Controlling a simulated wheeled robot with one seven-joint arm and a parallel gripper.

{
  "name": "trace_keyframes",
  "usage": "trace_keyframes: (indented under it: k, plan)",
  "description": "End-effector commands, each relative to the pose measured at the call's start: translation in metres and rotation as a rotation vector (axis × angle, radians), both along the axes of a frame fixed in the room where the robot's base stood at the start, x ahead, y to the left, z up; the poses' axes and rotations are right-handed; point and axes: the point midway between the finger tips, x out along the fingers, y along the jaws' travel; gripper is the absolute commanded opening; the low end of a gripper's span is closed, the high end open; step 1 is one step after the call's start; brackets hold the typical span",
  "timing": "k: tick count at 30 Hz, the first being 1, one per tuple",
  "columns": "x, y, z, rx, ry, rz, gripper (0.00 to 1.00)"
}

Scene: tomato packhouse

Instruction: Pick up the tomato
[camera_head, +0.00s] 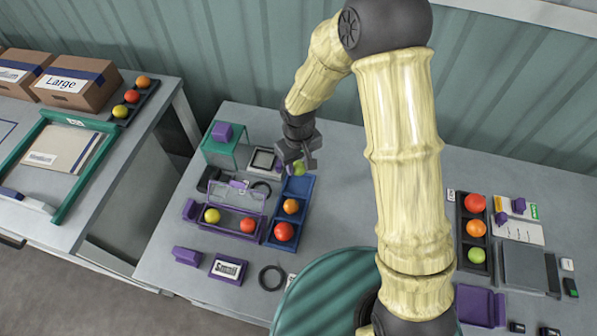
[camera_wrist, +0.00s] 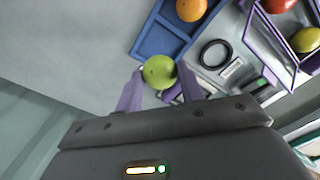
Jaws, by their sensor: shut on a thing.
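A green tomato (camera_head: 299,168) is between the fingers of my gripper (camera_head: 297,160), above the back end of a blue tray (camera_head: 272,232). In the wrist view the green tomato (camera_wrist: 159,72) sits between the two purple fingertips, and my gripper (camera_wrist: 160,85) is shut on it. The blue tray (camera_wrist: 150,45) shows just beyond it in that view, with an orange tomato (camera_wrist: 191,9) in one compartment. In the head view the tray holds that orange tomato (camera_head: 291,206) and a red tomato (camera_head: 283,232). Whether the green tomato touches the tray is unclear.
A purple-framed clear box (camera_head: 233,234) with two tomatoes stands left of the blue tray. A green stand (camera_head: 226,155) with a purple block is at the back left. A dark tray (camera_head: 460,232) with tomatoes lies right of my arm. Black rings lie near the blue tray.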

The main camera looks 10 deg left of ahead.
Motion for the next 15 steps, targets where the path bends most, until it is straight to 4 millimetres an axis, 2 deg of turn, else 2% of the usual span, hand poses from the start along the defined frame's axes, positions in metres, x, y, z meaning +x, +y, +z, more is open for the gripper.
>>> trace_keyframes:
  k: [3,6,15]
  plan:
    - [0.001,0.0,0.017,0.002,-0.003,-0.002,0.27]
    - [0.0,0.0,0.023,0.001,-0.001,-0.001,0.27]
    - [0.0,0.0,0.025,0.001,0.001,0.0,0.27]
